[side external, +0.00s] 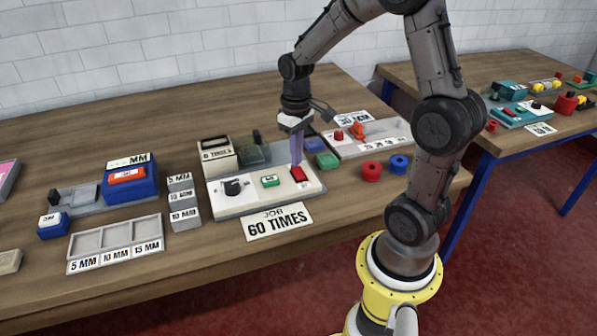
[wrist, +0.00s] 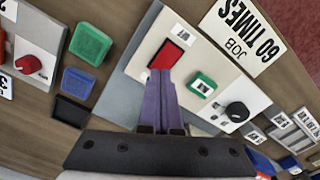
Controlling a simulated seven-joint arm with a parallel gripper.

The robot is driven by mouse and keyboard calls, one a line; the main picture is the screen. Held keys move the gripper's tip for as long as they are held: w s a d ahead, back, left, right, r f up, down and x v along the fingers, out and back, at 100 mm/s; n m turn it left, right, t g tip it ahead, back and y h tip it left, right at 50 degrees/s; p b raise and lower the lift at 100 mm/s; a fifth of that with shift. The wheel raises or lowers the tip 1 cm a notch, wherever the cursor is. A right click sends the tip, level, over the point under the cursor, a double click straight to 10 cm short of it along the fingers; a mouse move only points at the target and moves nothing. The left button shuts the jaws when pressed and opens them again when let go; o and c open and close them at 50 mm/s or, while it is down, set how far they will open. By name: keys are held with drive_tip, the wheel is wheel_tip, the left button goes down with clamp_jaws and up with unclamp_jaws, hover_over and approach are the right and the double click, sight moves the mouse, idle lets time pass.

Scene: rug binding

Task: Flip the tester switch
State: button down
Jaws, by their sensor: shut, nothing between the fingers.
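The tester is a pale panel (side external: 245,200) with a black knob (side external: 233,187), a green labelled block (side external: 270,181) and a red rocker-like switch (side external: 299,174) at its right end. In the wrist view the red switch (wrist: 165,55) shows just past my fingertips, with the green block (wrist: 202,84) and black knob (wrist: 237,111) to its right. My gripper (side external: 297,163) points down with its purple fingers together and empty, its tips at or just above the red switch. I cannot tell whether they touch it. Part of the switch is hidden by the fingers in the wrist view.
A "JOB 60 TIMES" card (side external: 277,221) lies in front of the panel. Green (side external: 327,160) and blue blocks stand close behind its right end. A grey tray (side external: 370,139) and red and blue round pieces (side external: 372,171) are to the right. A blue box (side external: 131,182) stands left.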

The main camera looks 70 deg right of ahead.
sight(295, 169)
drive_tip(key=shift+f, duration=0.85)
idle(0.3)
drive_tip(key=shift+r, duration=3.55)
drive_tip(key=shift+w+a+r, duration=0.1)
drive_tip(key=shift+w+a, duration=0.05)
drive_tip(key=shift+a, duration=0.05)
drive_tip(key=s+a+r+n+t, duration=0.3)
drive_tip(key=s+a+r, duration=0.1)
drive_tip(key=a+r, duration=0.45)
drive_tip(key=s+a+f+t, duration=0.1)
drive_tip(key=s+a, duration=0.3)
drive_tip(key=s, duration=0.5)
drive_tip(key=shift+a+f+t, duration=0.3)
drive_tip(key=shift+a+t, duration=0.05)
drive_tip(key=shift+t, duration=0.45)
